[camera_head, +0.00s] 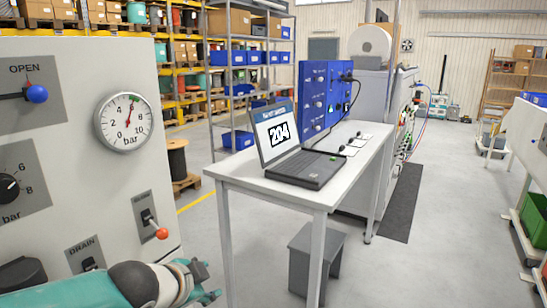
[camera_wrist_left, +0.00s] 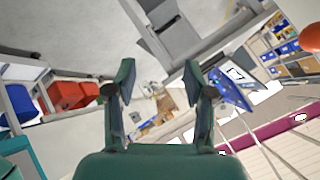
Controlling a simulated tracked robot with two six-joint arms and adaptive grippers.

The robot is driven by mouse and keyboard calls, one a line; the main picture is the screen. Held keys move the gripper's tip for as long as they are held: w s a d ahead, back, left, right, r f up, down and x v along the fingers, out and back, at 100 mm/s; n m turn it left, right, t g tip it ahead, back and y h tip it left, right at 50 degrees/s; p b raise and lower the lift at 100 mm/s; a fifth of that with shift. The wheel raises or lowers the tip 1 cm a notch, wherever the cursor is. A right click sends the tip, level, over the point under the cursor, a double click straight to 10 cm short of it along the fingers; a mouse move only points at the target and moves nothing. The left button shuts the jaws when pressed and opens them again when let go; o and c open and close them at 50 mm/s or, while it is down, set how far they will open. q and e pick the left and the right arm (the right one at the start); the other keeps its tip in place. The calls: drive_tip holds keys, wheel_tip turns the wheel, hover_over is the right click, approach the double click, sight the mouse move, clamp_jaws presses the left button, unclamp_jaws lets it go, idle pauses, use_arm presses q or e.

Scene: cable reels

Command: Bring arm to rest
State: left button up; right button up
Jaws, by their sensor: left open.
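My left arm (camera_head: 130,286) comes in at the bottom left of the head view, low in front of the grey control panel (camera_head: 75,150). Its gripper (camera_head: 205,284) is near the panel's lower right edge, below the orange-red knob of a lever (camera_head: 162,233), and apart from it. In the left wrist view the two fingers (camera_wrist_left: 158,80) stand wide apart with nothing between them. My right gripper is in neither view.
The panel has a gauge (camera_head: 123,122) and a blue-knobbed lever (camera_head: 37,94). A white table (camera_head: 235,178) carries a laptop (camera_head: 290,150) reading 204 and a blue test box (camera_head: 313,95). A grey stool (camera_head: 316,262) is beneath.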

use_arm(q)
drive_tip(key=s+d+f+n+g+h, duration=0.1)
drive_tip(key=s+f+n+g, duration=0.25)
drive_tip(key=f, duration=0.95)
drive_tip(key=s+d+f+n+g, duration=0.2)
drive_tip(key=s+f+n, duration=0.15)
drive_tip(key=f, duration=0.95)
drive_tip(key=s+a+f+n+g, duration=0.1)
drive_tip(key=s+f+n+g, duration=0.2)
drive_tip(key=s+f+n, duration=0.4)
drive_tip(key=s+f, duration=0.9)
drive_tip(key=s, duration=0.1)
drive_tip(key=shift+s+a+n, duration=0.15)
drive_tip(key=shift+s+n, duration=0.05)
drive_tip(key=shift+n, duration=0.1)
